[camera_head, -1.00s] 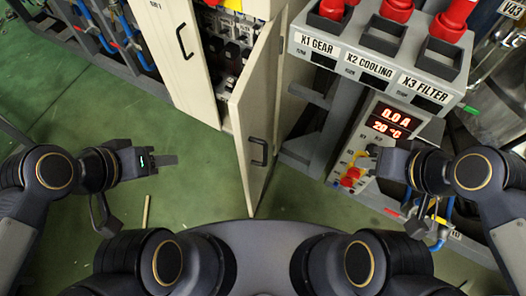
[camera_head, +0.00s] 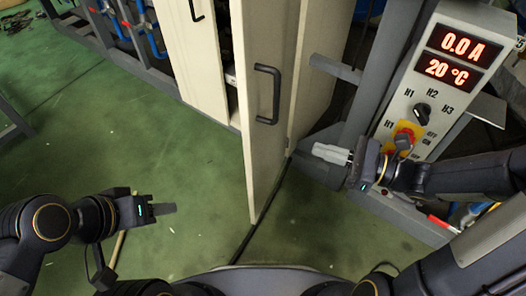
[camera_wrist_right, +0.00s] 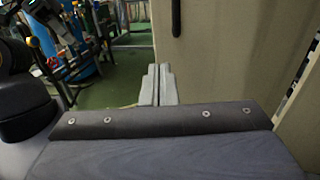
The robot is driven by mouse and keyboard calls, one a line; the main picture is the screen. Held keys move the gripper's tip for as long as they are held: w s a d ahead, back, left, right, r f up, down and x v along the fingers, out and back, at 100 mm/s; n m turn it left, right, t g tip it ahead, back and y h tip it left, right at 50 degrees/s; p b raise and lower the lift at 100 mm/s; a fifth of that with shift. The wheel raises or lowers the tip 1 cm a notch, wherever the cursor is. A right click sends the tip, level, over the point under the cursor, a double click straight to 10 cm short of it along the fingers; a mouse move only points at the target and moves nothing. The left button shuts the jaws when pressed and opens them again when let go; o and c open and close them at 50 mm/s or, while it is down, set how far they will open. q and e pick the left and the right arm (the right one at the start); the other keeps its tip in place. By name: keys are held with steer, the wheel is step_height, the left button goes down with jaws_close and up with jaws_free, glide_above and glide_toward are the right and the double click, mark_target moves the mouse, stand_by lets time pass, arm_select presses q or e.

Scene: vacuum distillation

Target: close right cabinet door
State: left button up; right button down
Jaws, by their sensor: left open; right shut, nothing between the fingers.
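The right cabinet door (camera_head: 256,165) is a cream panel that stands open, jutting out toward me from the cabinet. Its black handle (camera_head: 267,95) is on the face turned to the right. In the right wrist view the door (camera_wrist_right: 230,60) fills the right side, with part of the black handle (camera_wrist_right: 176,16) at the top. My right gripper (camera_head: 325,152) is shut and empty, to the right of the door and apart from it, below the handle in the picture. Its closed fingers (camera_wrist_right: 159,84) show in the right wrist view. My left gripper (camera_head: 165,209) is open and empty, over the floor left of the door.
The left cabinet door (camera_head: 190,60) with its own handle looks shut. A control panel (camera_head: 450,75) with red displays, a knob and a red-yellow switch stands right of the door, close to my right arm. The green floor (camera_head: 150,150) at left is mostly clear.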

mark_target(252, 128)
steer(key=b+x, duration=0.4)
steer(key=x, duration=0.8)
steer(key=shift+w+a, duration=0.2)
steer(key=shift+a, duration=0.1)
steer(key=shift+w+a, duration=0.3)
steer(key=shift+a, duration=0.3)
